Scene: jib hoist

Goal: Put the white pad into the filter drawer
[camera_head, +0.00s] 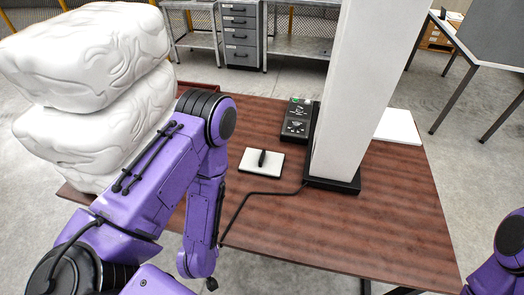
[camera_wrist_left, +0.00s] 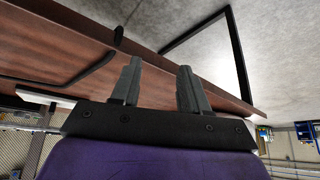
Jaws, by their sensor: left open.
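A small white pad (camera_head: 262,161) with an upright black grip on top lies flat on the brown table, left of the tall white column. I cannot make out a filter drawer for certain. My left arm reaches over the table's left side and hangs down at its front edge. My left gripper shows in the left wrist view (camera_wrist_left: 158,88), its two grey fingers apart with nothing between them. It is away from the pad, beside the table's edge. Only a purple part of my right arm shows at the right edge; its gripper is out of view.
The white column (camera_head: 355,90) stands on a black base on the table (camera_head: 390,220). A black control box (camera_head: 297,119) is beside it, and a white flat panel (camera_head: 398,126) lies behind right. A black cable (camera_head: 250,195) crosses the table. White sacks (camera_head: 85,60) are stacked at left.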

